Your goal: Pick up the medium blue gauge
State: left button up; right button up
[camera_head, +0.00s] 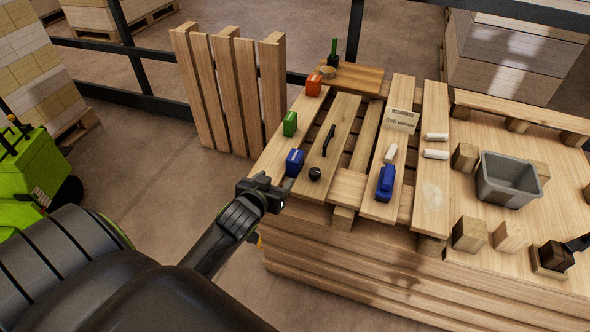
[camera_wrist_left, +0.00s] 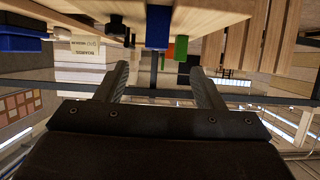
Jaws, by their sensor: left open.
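A small blue block (camera_head: 294,162), which looks like the blue gauge, stands near the left front edge of the slatted pallet top. In the left wrist view a blue block (camera_wrist_left: 158,27) shows upside down, above the space between the fingers. My left gripper (camera_head: 281,188) is open and empty, just in front of and slightly left of the blue block and apart from it. Its two spread fingers show in the left wrist view (camera_wrist_left: 159,85). A larger blue object (camera_head: 386,183) lies further right on the slats.
A green block (camera_head: 290,124) and a red block (camera_head: 314,85) stand behind the blue one. A black knob (camera_head: 315,173) and black handle (camera_head: 329,138) are to its right. A label card (camera_head: 401,120), white pieces (camera_head: 436,154) and a grey bin (camera_head: 508,180) are further right.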

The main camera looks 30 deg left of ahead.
aim_at(290, 163)
pick_arm(q)
jog(key=x, duration=1.2)
jog(key=shift+w+r+b, duration=0.15)
jog(key=shift+r+b, duration=0.1)
jog(key=shift+b, duration=0.1)
jog(key=shift+d+x, duration=0.15)
jog(key=shift+x, duration=1.15)
jog(key=shift+d+x, duration=0.15)
jog(key=shift+x, duration=1.1)
jog(key=c, duration=1.1)
jog(key=shift+c, duration=0.3)
jog(key=shift+r, duration=0.1)
